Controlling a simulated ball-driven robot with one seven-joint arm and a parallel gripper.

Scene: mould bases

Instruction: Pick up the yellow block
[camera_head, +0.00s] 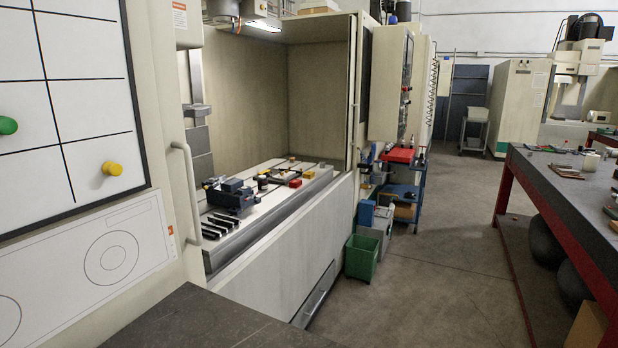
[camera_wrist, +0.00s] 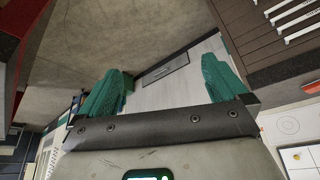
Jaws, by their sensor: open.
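A small yellow block (camera_head: 308,174) lies on the machine bed (camera_head: 270,215) in the head view, at the right end of a group of parts. It is small and partly crowded by neighbours. A red block (camera_head: 295,183) sits just left of it. My gripper (camera_wrist: 165,70) shows only in the wrist view, with two green fingers spread wide apart and nothing between them. It is not near the yellow block, which I cannot make out in the wrist view.
The machine's front panel (camera_head: 300,260) rises below the bed. A whiteboard with a yellow round magnet (camera_head: 112,168) and a green magnet (camera_head: 8,125) stands at left. A green bin (camera_head: 362,257) is on the floor. A workbench (camera_head: 560,185) is at right; floor between is clear.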

